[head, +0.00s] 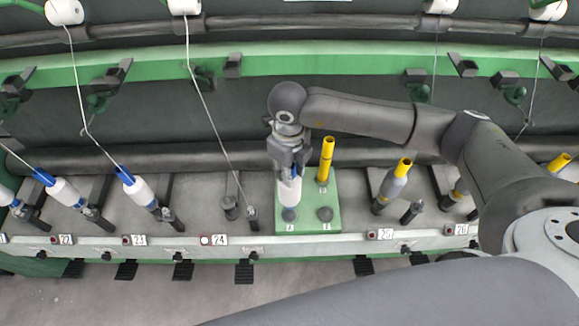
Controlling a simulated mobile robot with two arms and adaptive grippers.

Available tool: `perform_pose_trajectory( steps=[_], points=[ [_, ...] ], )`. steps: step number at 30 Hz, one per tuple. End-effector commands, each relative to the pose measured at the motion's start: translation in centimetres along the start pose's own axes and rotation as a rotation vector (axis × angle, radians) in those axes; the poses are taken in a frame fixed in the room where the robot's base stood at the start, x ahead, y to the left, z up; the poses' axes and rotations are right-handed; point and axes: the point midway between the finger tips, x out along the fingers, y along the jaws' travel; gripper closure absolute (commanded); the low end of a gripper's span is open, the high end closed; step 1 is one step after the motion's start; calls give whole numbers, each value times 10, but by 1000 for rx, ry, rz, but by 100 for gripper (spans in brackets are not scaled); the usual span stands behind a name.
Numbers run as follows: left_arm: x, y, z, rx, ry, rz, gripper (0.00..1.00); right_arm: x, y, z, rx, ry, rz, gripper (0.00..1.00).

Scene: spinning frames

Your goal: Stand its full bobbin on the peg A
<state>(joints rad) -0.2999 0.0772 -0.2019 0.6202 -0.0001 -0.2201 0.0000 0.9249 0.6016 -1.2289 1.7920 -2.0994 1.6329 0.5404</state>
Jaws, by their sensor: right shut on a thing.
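My right gripper (290,168) points down over the green plate (309,222) and is shut on the blue tube top of a white, full bobbin (289,192). The bobbin is upright, over the front left peg (289,214) of the plate. I cannot tell whether it is seated on that peg or just above it. The small labels by the pegs are hard to read. A round grey peg (325,213) at the front right of the plate is bare. A yellow tube (326,160) stands on the plate behind it. My left gripper is not in view.
White-and-blue bobbins (138,190) stand on spindles at the left, with thread running up. Near sign 24 (213,240) a spindle (252,216) is bare. A grey bobbin with a yellow top (395,184) stands right of the plate. The green rail (330,62) crosses behind.

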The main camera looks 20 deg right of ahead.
Motion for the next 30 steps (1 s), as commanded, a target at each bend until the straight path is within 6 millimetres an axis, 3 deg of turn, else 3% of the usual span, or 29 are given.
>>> perform_pose_trajectory(
  steps=[21,30],
  points=[
    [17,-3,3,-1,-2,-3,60,36,1,0,-4,0,1,100],
    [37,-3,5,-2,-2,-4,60,55,1,0,-4,0,0,100]
  ],
)
